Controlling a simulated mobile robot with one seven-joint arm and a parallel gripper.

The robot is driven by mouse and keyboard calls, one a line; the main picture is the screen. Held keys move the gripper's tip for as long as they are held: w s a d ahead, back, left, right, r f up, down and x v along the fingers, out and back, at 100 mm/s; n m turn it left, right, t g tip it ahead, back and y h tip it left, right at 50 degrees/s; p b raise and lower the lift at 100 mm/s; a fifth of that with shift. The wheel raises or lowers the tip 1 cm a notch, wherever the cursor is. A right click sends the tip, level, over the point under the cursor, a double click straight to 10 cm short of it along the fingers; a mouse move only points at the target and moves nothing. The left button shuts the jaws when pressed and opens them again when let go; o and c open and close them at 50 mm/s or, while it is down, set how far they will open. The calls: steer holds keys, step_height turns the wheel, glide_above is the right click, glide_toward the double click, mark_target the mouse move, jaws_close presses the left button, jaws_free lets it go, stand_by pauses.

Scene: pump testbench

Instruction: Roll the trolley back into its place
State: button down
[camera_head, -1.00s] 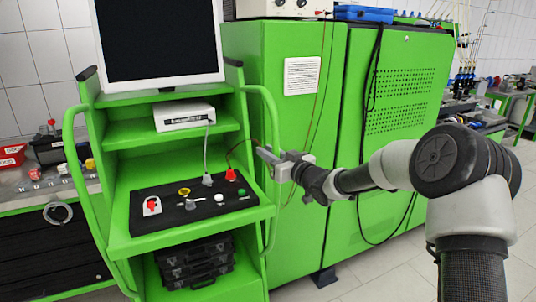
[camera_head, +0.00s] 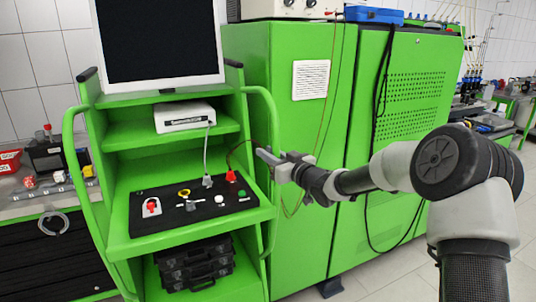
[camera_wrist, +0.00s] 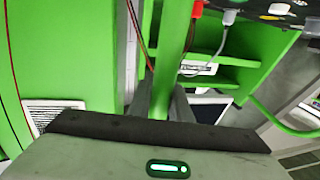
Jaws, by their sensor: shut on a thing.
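The green trolley (camera_head: 120,240) stands in front of me at the left in the head view, between a workbench and a tall green cabinet. It carries a monitor (camera_head: 160,45), a white box (camera_head: 184,117), a black mat with small connectors and knobs (camera_head: 200,206), and black cases (camera_head: 195,265) below. My gripper (camera_head: 269,158) is at its right side, shut on the upright tube of the right handle (camera_head: 272,115). The wrist view shows the green tube (camera_wrist: 174,55) running between my dark fingers (camera_wrist: 162,100). The trolley's wheels are out of view.
The green cabinet (camera_head: 305,150) stands close on the trolley's right, with hanging cables. A workbench with dark drawers (camera_head: 60,255) is on the left. Pale tiled floor (camera_head: 400,270) is open at the lower right; more benches stand at the far right.

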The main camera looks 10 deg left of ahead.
steer(key=shift+d, duration=0.15)
steer(key=c, duration=1.6)
jaws_free()
steer(key=shift+c, duration=0.2)
steer(key=v, duration=1.7)
steer(key=shift+s+d, duration=0.1)
steer(key=shift+d, duration=0.05)
